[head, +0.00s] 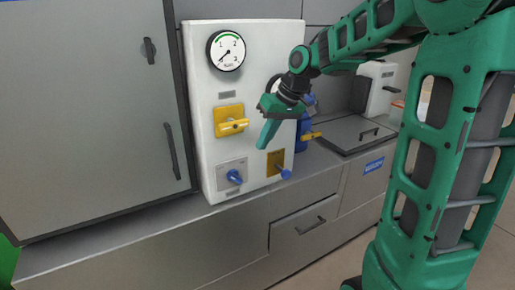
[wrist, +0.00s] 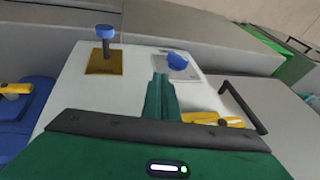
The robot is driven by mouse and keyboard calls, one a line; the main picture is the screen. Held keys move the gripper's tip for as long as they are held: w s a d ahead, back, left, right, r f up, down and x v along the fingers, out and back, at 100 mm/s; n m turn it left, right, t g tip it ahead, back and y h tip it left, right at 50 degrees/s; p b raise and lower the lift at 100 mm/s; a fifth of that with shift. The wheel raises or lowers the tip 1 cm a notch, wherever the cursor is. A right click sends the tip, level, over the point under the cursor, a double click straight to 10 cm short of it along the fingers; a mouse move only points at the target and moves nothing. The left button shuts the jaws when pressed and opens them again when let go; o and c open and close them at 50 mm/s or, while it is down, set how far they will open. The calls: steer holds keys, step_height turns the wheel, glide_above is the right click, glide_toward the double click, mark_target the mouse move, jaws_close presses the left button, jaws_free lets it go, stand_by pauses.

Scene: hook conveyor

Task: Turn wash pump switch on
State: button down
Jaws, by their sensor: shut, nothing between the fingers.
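The white control panel (head: 254,70) carries two blue-ended controls low down. One blue knob (head: 235,177) is on a silver plate at the lower left and shows in the wrist view (wrist: 178,62). The other, a blue-tipped lever (head: 286,174), stands out from a gold plate at the lower right and shows in the wrist view (wrist: 105,33). The labels are too small to read, so I cannot tell which is the wash pump switch. My gripper (head: 264,146) is shut and empty, pointing down in front of the panel, above the two controls. Its fingers (wrist: 160,82) appear apart from both.
A yellow handle (head: 232,126) sits mid-panel under a round gauge (head: 227,50). A grey cabinet (head: 85,100) stands left. A blue valve body with a yellow handle (head: 309,136) is right of the panel. The grey counter (head: 120,237) and drawers run below.

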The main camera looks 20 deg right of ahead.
glide_toward(240, 178)
steer(key=f, duration=0.1)
steer(key=w+d+f, duration=0.1)
steer(key=w, duration=0.1)
steer(key=shift+w+d+f, duration=0.1)
steer(key=shift+d+f, duration=0.2)
steer(key=shift+f, duration=0.1)
steer(key=shift+a+f, duration=1.4)
steer(key=shift+a, duration=0.05)
